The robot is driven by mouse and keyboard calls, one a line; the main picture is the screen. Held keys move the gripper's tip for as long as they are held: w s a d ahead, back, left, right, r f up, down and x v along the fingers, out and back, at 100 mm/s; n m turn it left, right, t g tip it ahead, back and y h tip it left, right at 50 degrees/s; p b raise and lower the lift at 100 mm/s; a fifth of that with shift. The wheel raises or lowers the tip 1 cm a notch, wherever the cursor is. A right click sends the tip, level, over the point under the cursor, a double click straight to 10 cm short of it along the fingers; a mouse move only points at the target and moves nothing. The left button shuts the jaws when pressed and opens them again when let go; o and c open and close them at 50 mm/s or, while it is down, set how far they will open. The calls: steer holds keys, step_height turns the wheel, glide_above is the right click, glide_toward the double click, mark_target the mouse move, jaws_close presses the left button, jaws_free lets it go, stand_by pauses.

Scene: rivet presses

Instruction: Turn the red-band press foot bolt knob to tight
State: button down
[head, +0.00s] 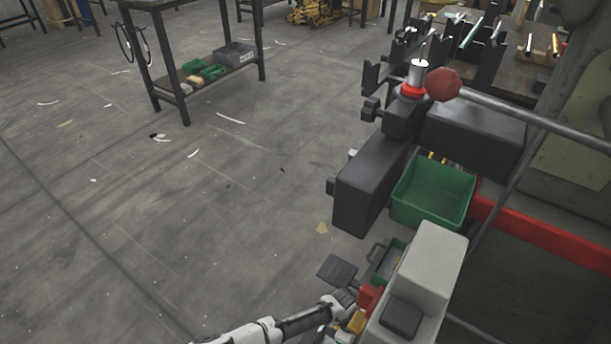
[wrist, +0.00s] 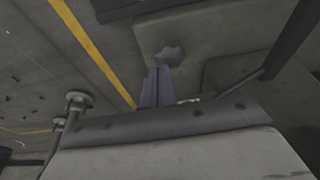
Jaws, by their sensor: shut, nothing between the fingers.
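The press (head: 402,112) with a red band (head: 413,91) around its silver cylinder stands at the upper right of the head view. Dark knobs (head: 370,109) stick out on its left side. In the wrist view, a grey star-shaped knob (wrist: 171,55) sits on a pale block (wrist: 205,40). My gripper (wrist: 157,72) is shut and empty, with its fingertips just below and left of that knob; I cannot tell whether they touch it. In the head view my arm comes in at the bottom, and its fingers cannot be made out there.
A green bin (head: 433,194) stands beside the dark press body, above a light grey box (head: 430,262). A red ball-like handle (head: 443,85) stands by the cylinder. A table (head: 205,78) with bins on its lower shelf is at the back. The floor at left is mostly clear.

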step_height(320, 180, down, 7)
steer(key=b, duration=0.6)
steer(key=shift+s+f, duration=0.1)
steer(key=shift+f, duration=0.05)
steer(key=shift+d, duration=0.35)
stand_by(0.4)
